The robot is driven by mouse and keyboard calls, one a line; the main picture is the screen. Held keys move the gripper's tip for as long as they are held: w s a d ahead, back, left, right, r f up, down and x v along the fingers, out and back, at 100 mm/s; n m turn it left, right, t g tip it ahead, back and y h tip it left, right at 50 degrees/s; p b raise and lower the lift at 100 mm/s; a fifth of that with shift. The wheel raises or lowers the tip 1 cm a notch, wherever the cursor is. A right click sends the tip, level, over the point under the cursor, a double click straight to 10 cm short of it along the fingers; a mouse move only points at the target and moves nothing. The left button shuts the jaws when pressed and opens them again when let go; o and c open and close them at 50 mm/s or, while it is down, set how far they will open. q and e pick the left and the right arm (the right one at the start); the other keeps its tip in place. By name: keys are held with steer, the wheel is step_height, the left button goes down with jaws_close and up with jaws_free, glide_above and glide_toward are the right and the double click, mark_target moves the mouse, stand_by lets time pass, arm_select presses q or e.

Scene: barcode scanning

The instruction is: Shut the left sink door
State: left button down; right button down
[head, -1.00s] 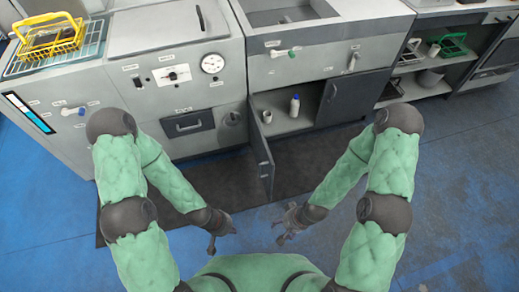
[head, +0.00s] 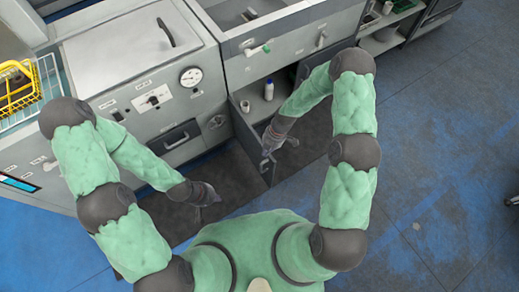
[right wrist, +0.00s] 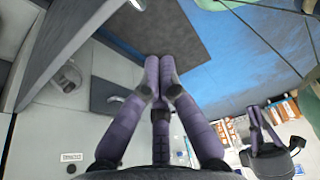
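The left sink door (head: 247,140) stands open below the sink, swung out toward me in the head view. My right gripper (head: 267,158) is close to the door's free edge, over its inner side; I cannot tell whether they touch. In the right wrist view, the fingertips of my right gripper (right wrist: 160,64) come together with nothing visible between them. A grey panel, apparently the door (right wrist: 72,40), fills the upper left of that view. My left gripper (head: 212,196) hangs over the dark mat, away from the door; its fingers are too small to judge.
A white bottle (head: 268,89) and a small cup (head: 245,106) stand inside the open cabinet. The sink counter (head: 290,32) is above it. A dark mat (head: 228,176) lies on the blue floor (head: 425,170). A yellow basket (head: 18,85) sits at the left.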

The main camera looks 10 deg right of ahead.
steer(key=b, duration=0.4)
glide_toward(266, 161)
steer(key=shift+n, duration=0.3)
steer(key=a+f, duration=0.1)
steer(key=s+a+f, duration=0.1)
steer(key=f, duration=0.1)
steer(key=a+f, duration=0.1)
steer(key=f, duration=0.1)
steer(key=shift+s+a+f, duration=0.15)
steer(key=shift+s+a, duration=0.05)
steer(key=shift+a, duration=0.15)
steer(key=shift+w+d, duration=0.15)
steer(key=shift+d, duration=0.25)
